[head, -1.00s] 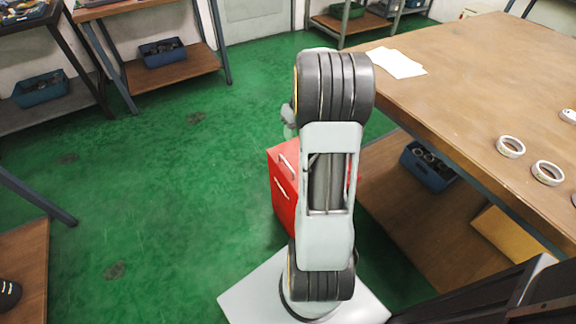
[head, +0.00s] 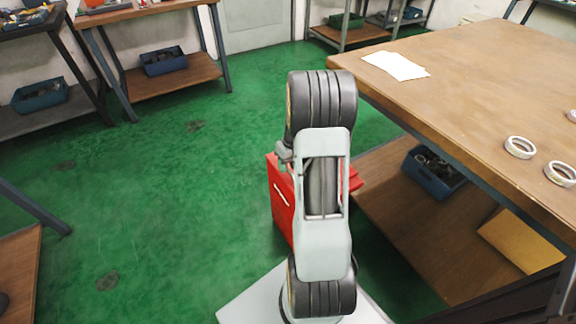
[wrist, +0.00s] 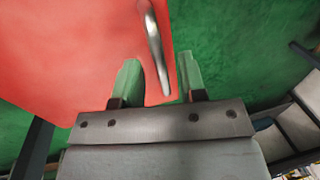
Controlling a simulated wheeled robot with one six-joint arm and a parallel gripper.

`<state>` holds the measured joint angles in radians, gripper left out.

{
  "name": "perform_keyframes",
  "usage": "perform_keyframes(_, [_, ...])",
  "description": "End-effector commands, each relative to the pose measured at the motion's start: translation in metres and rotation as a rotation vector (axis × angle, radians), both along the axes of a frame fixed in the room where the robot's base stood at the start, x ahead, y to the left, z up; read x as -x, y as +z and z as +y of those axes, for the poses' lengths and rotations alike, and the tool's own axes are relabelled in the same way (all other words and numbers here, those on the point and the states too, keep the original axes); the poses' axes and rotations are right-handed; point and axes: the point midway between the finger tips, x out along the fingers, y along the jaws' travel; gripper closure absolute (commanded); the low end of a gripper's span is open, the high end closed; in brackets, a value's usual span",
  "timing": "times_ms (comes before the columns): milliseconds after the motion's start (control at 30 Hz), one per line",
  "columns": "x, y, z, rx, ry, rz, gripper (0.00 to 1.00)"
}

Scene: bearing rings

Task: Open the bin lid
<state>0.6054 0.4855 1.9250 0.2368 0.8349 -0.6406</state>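The red bin (head: 282,212) stands on the floor left of the workbench, largely hidden behind my arm in the head view. A pale bar shows on its left face. In the wrist view a red panel (wrist: 70,50) of it fills the upper left, with a curved metal handle (wrist: 154,48). My gripper (wrist: 160,60) has its two fingers apart, one on each side of the handle's lower part in the picture. I cannot tell whether they touch it. In the head view my gripper is hidden by the arm. Whether the lid is raised is unclear.
A wooden workbench (head: 470,90) with paper (head: 396,66) and metal rings (head: 519,147) is close on the right. Its lower shelf holds a blue crate (head: 432,175). Green floor (head: 170,190) is open to the left, with shelving beyond.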

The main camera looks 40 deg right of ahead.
Motion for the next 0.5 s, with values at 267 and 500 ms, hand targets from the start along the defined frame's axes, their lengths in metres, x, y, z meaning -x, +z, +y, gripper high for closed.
perform_keyframes(267, [0.0001,-0.0001,0.0001,0.000,0.000,0.000,0.68])
perform_keyframes(500, [0.0000,0.0000,0.0001,0.000,0.000,0.000,0.91])
